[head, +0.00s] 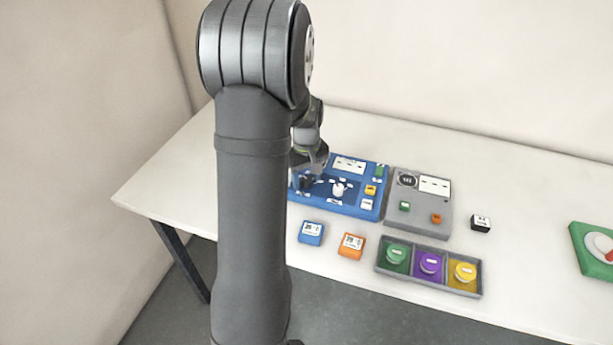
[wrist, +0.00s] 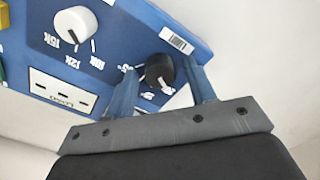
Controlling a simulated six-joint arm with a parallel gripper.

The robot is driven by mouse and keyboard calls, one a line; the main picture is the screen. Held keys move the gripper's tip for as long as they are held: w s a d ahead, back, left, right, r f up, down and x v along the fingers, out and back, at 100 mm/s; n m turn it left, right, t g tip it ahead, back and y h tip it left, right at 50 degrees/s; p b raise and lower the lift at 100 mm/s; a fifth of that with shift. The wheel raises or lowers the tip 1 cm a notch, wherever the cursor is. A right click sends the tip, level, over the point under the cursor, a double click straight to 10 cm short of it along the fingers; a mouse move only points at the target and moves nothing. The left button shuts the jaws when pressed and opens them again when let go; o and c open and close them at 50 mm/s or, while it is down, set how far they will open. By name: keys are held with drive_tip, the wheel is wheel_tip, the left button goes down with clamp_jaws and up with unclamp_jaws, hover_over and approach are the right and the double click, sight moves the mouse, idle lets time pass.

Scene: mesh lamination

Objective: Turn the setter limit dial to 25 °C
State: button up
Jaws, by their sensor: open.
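The blue panel (head: 362,209) lies on the table beside my arm. It carries a black dial (wrist: 159,68) with a white mark on its side and printed numbers around it, too small to read surely. A white knob (wrist: 76,23) with its own scale sits to the left of it in the wrist view; it also shows in the head view (head: 339,188). My gripper (wrist: 161,66) is open, with one blue finger on each side of the black dial. Small gaps show between fingers and dial. I cannot tell how deep the fingertips reach. In the head view my gripper (head: 309,165) partly hides the panel's left part.
A grey panel (head: 418,214) adjoins on the right. In front are a blue block (head: 311,233), an orange block (head: 351,246) and a grey tray (head: 381,268) with green, purple and yellow pieces. A black cube (head: 481,222) and a green dial box (head: 590,250) stand further right.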

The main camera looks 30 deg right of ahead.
drive_tip(key=c, duration=1)
drive_tip(key=shift+o, duration=0.2)
drive_tip(key=shift+m, duration=0.4)
drive_tip(key=m, duration=0.3)
drive_tip(key=shift+d+m, duration=0.1)
drive_tip(key=shift+m, duration=1.9)
